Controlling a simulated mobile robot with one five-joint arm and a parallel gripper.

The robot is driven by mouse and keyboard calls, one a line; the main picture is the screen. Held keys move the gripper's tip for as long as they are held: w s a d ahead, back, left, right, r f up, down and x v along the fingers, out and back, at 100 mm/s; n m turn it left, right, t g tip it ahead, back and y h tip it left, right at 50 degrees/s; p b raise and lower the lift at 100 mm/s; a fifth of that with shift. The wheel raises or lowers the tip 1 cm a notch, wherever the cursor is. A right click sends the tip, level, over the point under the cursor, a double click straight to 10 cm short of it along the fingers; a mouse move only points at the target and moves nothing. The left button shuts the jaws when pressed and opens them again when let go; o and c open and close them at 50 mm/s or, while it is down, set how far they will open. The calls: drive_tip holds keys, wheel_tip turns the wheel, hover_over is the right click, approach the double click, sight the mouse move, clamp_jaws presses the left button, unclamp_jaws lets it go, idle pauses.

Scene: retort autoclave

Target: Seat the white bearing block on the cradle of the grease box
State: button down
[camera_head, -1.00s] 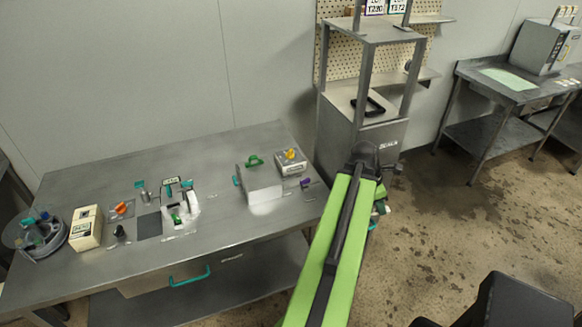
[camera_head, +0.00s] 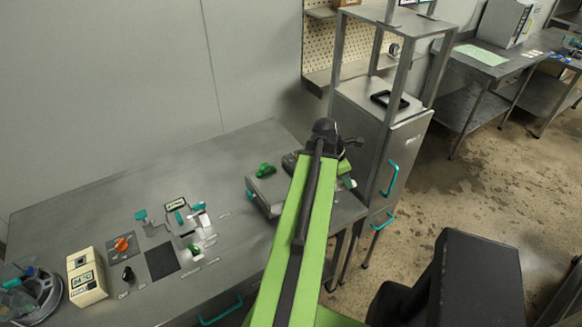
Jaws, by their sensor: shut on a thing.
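My gripper (camera_head: 346,168) is at the far end of my green arm, above the right end of the steel table, mostly hidden by the arm. A small white piece (camera_head: 348,183) shows at its jaws, consistent with the white bearing block held there; its shape is too small to make out. A grey box with a green knob (camera_head: 266,190) stands on the table just left of my arm. A second grey box (camera_head: 290,163) is mostly covered by the arm. I cannot tell which is the grease box, and no cradle is clearly visible.
A beige device (camera_head: 86,278), a dark square mat (camera_head: 162,262) and a fixture with white and green parts (camera_head: 200,222) are on the table's left part. A steel cabinet with teal handles (camera_head: 385,150) stands close right of my gripper. The table's back is clear.

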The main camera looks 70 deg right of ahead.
drive_tip(key=shift+s, duration=0.15)
drive_tip(key=w+d+f+n+b, duration=0.1)
drive_tip(key=w+d+f+b, duration=0.1)
drive_tip(key=w, duration=0.3)
drive_tip(key=w+d+f+n+b, duration=0.1)
drive_tip(key=w+d+f+b, duration=0.2)
drive_tip(key=w+f+b, duration=0.1)
drive_tip(key=w+d+f+n+t+b, duration=0.1)
drive_tip(key=w+d+f+b, duration=0.2)
drive_tip(key=w, duration=0.3)
drive_tip(key=shift+w+d+f+h+b, duration=0.25)
drive_tip(key=shift+f+h+b, duration=0.15)
drive_tip(key=shift+f+b, duration=0.25)
drive_tip(key=shift+w+n, duration=0.3)
drive_tip(key=shift+f+b, duration=0.9)
drive_tip(key=shift+f, duration=0.15)
drive_tip(key=shift+f+b, duration=0.45)
drive_tip(key=shift+b, duration=0.2)
drive_tip(key=shift+f+b, duration=0.45)
